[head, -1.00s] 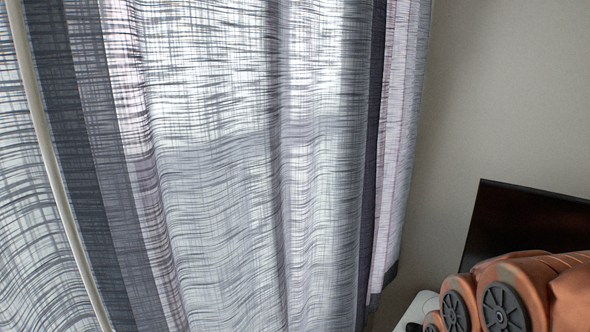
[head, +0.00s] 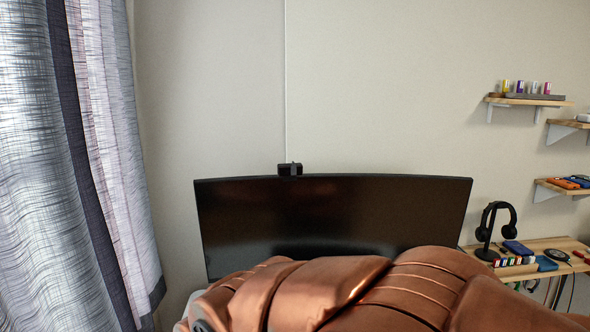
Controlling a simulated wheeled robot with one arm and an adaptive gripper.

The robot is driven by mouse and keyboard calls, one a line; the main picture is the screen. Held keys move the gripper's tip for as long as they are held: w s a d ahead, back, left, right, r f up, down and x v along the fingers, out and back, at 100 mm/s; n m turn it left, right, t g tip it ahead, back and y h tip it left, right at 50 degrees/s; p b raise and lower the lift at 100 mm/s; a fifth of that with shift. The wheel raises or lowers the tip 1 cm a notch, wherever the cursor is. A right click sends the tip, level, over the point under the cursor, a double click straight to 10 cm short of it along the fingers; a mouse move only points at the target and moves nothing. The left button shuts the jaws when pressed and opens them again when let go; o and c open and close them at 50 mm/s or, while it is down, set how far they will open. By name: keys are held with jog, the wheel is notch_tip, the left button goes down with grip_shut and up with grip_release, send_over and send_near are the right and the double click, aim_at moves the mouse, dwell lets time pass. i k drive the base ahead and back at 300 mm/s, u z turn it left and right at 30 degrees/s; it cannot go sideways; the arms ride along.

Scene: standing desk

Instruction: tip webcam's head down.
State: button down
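The webcam (head: 290,169) is a small dark block on the top edge of the monitor (head: 330,212), a little left of its middle. It is too small to tell how far its head is tilted. The monitor is wide, dark and switched off. My copper-coloured arm crosses the bottom of the view and covers the monitor's lower part. My gripper is not in view, so I cannot see what it holds or where it is relative to the webcam.
A grey curtain (head: 95,150) hangs at the left. At the right are wall shelves (head: 529,101) and a wooden surface (head: 550,248) with black headphones (head: 494,228) on a stand and several small items. The wall above the monitor is bare.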

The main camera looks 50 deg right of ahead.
aim_at(284, 170)
jog(key=z, duration=0.55)
jog(key=i, duration=0.35)
jog(key=z, duration=0.85)
